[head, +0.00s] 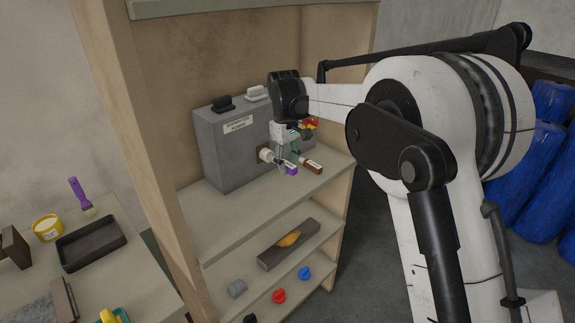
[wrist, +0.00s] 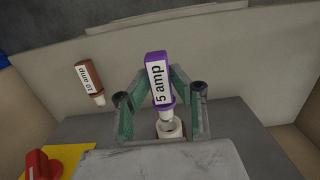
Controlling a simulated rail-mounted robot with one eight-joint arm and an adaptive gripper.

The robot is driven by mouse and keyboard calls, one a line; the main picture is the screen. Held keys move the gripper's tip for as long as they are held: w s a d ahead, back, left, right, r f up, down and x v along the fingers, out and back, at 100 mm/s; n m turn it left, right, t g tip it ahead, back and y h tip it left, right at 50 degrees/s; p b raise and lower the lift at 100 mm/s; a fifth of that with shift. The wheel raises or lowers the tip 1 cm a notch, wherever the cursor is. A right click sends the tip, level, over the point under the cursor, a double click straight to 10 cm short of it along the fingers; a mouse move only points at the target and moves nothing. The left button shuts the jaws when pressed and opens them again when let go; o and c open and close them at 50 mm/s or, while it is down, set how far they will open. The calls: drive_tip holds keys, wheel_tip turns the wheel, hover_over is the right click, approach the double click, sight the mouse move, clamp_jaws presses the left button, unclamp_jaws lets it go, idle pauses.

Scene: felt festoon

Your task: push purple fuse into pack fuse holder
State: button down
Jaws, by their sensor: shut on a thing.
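The purple fuse (wrist: 157,82), labelled "5 amp", is between the green fingers of my gripper (wrist: 160,76) in the wrist view. My gripper is shut on it. The fuse's metal end points at the round cream fuse holder (wrist: 168,128); I cannot tell whether its tip is inside the opening. In the head view the purple fuse (head: 290,169) shows below my gripper (head: 284,160), at the shelf edge side of the cream holder (head: 265,154). The holder sticks out from the front of the grey pack box (head: 222,155).
A brown fuse (wrist: 88,84), labelled "10 amp", lies on the shelf (head: 225,215), right of the purple one in the head view (head: 312,166). A red switch (wrist: 38,168) on a yellow plate is beside the holder. The wooden side post (head: 145,150) stands left of the box.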

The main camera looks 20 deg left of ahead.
drive_tip(key=shift+a, duration=0.1)
idle(0.3)
drive_tip(key=shift+w+a, duration=0.2)
drive_tip(key=shift+a, duration=0.1)
drive_tip(key=shift+w+a+p, duration=0.2)
drive_tip(key=shift+w+a, duration=0.2)
drive_tip(key=shift+a, duration=0.3)
drive_tip(key=shift+w+a+p, duration=0.15)
drive_tip(key=shift+w+a, duration=0.25)
drive_tip(key=shift+a, duration=0.25)
drive_tip(key=c, duration=1.5)
unclamp_jaws()
drive_tip(key=shift+o, duration=0.2)
drive_tip(key=shift+a+r, duration=0.2)
drive_tip(key=shift+r, duration=3.6)
drive_tip(key=shift+d, duration=0.1)
drive_tip(key=s+d+b, duration=0.3)
drive_tip(key=s+d, duration=0.2)
drive_tip(key=s, duration=0.3)
drive_tip(key=shift+s, duration=0.2)
